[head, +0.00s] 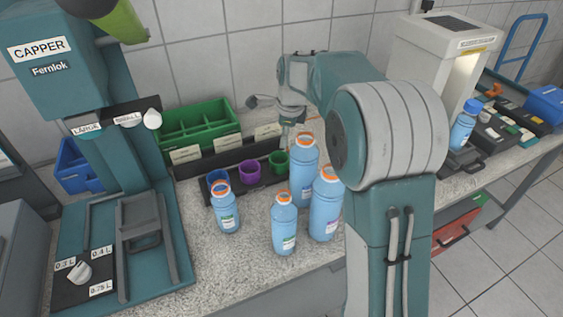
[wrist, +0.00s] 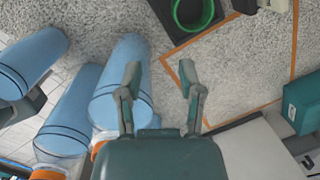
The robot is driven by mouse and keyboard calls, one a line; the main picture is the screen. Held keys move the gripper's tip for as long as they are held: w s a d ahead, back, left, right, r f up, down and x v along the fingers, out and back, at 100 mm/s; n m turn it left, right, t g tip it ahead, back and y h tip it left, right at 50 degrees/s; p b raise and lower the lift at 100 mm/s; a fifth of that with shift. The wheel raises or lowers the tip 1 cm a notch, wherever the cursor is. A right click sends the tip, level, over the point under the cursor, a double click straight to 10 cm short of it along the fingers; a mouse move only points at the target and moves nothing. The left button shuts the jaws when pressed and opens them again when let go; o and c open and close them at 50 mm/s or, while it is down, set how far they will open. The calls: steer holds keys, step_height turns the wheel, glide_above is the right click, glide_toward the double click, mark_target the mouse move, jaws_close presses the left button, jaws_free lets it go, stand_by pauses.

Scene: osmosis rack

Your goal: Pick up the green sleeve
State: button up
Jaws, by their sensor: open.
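The green sleeve (head: 278,162) is a short open cup at the right end of a dark holder (head: 238,193) on the counter. It also shows in the wrist view as a green ring (wrist: 193,13) at the top edge, partly cut off. A purple sleeve (head: 249,172) and a blue sleeve (head: 217,179) sit to its left; a bottle partly hides the blue one. My gripper (wrist: 160,78) is open with nothing between its fingers, and the green ring lies beyond and right of the fingertips. In the head view, its fingers are small and unclear behind the sleeve.
Several blue bottles with orange rings stand close by, including a tall one (head: 303,172) just right of the green sleeve. A green divided bin (head: 200,127) stands behind the holder. The capper (head: 40,62) is at left, a white machine (head: 440,60) at right.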

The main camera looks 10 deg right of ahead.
steer(key=w+a+f+m, duration=0.2)
steer(key=w+f+m, duration=0.1)
steer(key=w+f, duration=0.15)
glide_toward(274, 174)
steer(key=shift+w+d+f+g, duration=0.1)
steer(key=shift+w+f+g, duration=0.2)
steer(key=shift+f, duration=0.1)
steer(key=f, duration=0.3)
steer(key=a+f, duration=0.1)
steer(key=f, duration=0.1)
steer(key=shift+w+f, duration=0.2)
steer(key=shift+w, duration=0.05)
steer(key=shift+d+f, duration=0.1)
steer(key=shift+f, duration=0.2)
steer(key=shift+d, duration=0.15)
jaws_close()
